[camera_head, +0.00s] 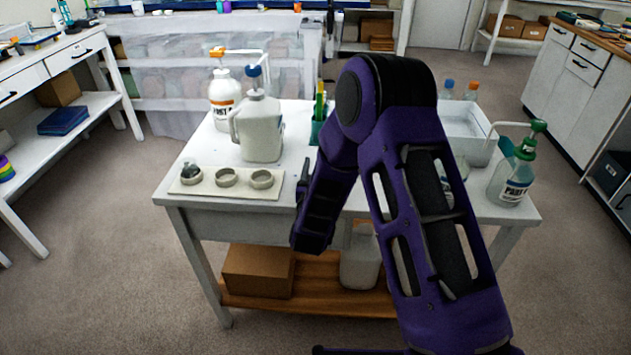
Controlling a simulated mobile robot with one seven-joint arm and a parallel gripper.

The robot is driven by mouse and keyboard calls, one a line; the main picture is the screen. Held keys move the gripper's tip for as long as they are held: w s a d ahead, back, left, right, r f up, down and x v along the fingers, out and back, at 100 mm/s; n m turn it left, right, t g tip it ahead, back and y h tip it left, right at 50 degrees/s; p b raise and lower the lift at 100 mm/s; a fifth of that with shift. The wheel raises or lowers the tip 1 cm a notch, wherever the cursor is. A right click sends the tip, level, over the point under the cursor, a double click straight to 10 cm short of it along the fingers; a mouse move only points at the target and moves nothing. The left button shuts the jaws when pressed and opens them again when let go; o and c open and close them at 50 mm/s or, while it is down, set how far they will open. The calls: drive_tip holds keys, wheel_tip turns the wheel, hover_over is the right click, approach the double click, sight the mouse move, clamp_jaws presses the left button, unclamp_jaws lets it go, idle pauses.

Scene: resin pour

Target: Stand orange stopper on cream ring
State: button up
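A board (206,188) at the table's front left bears three cream rings. The left ring (190,176) has a dark grey, rounded thing on it. The middle ring (227,178) and the right ring (262,180) look empty. An orange top (473,86) sits on a small clear bottle at the back right; I cannot tell whether this is the orange stopper. My purple arm reaches over the table's front, its lower part right of the board. My gripper's fingers are not clearly visible, and whether it holds anything cannot be told.
A white jug (259,135) and a white bottle with an orange pump (223,98) stand behind the board. A cup of markers (319,122) is near mid-table. A white tub (470,130), a blue-capped bottle (447,90) and a green-topped bottle (512,175) stand right.

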drive_tip(key=s, duration=1.6)
drive_tip(key=r+p, duration=0.2)
drive_tip(key=r, duration=0.1)
drive_tip(key=s+r+p, duration=0.1)
drive_tip(key=r, duration=0.1)
drive_tip(key=shift+a, duration=0.3)
